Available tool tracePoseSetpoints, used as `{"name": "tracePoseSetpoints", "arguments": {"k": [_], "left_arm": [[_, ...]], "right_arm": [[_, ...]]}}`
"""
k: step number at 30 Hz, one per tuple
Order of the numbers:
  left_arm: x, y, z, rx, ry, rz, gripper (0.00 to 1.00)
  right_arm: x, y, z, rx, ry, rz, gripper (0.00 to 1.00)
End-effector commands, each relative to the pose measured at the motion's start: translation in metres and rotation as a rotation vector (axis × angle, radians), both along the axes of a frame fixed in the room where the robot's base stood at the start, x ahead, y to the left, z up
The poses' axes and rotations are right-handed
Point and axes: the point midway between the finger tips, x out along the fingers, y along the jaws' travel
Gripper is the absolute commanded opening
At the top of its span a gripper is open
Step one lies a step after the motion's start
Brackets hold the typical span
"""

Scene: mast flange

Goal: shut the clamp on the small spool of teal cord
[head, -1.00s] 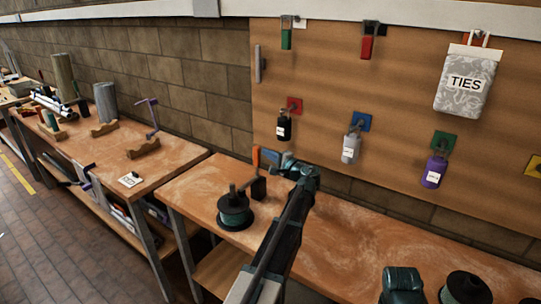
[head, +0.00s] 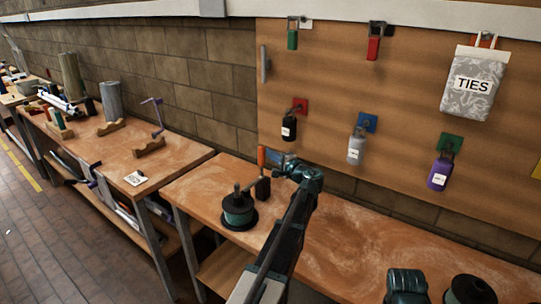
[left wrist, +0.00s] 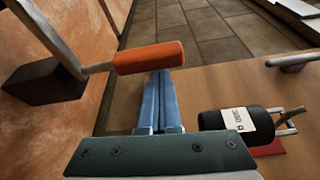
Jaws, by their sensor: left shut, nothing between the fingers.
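The small spool of teal cord (head: 238,214) stands on the near bench. Beside it is the clamp's black block (head: 263,188), with an upright orange handle (head: 262,157). In the left wrist view, the orange handle (left wrist: 148,57) sits on a grey metal lever rising from the black block (left wrist: 45,80). My left gripper (head: 276,158) is just right of the handle in the head view. In the left wrist view its blue fingers (left wrist: 160,95) are together and empty, their tips passing behind the handle; contact cannot be told.
A wooden board behind the bench holds a black bottle (head: 289,129), a grey bottle (head: 355,150), a purple bottle (head: 440,172) and a TIES bag (head: 472,82). The black bottle (left wrist: 238,125) is close right of my fingers in the wrist view. The bench middle is bare.

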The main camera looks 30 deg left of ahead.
Motion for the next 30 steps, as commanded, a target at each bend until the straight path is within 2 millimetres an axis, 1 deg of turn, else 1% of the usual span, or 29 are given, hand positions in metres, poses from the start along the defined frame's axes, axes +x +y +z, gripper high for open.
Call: {"name": "tracePoseSetpoints", "arguments": {"k": [4, 8, 9, 10, 15, 18, 24, 30], "left_arm": [[0.017, 0.001, -0.001, 0.000, 0.000, -0.001, 0.00], [0.042, 0.003, -0.002, 0.000, 0.000, -0.001, 0.00], [0.030, -0.009, -0.001, 0.000, 0.000, -0.004, 0.00], [0.025, -0.016, -0.001, 0.000, 0.000, -0.004, 0.00], [0.010, -0.049, -0.001, 0.001, 0.000, -0.003, 0.00], [0.003, -0.065, 0.000, 0.000, 0.000, -0.003, 0.00], [-0.005, -0.084, 0.000, 0.000, 0.000, -0.001, 0.00], [-0.007, -0.089, 0.000, 0.000, 0.000, 0.000, 0.00]], "right_arm": [[0.000, 0.000, -0.001, 0.000, 0.000, 0.000, 0.72], [0.000, 0.000, -0.002, 0.000, 0.000, 0.000, 0.72], [0.000, 0.000, -0.001, 0.000, 0.000, 0.000, 0.72], [0.000, 0.000, -0.001, 0.000, 0.000, 0.000, 0.72], [0.000, 0.000, -0.001, 0.000, 0.000, 0.000, 0.72], [0.000, 0.000, 0.000, 0.000, 0.000, 0.000, 0.72], [0.000, 0.000, 0.000, 0.000, 0.000, 0.000, 0.72], [0.000, 0.000, 0.000, 0.000, 0.000, 0.000, 0.72]]}}
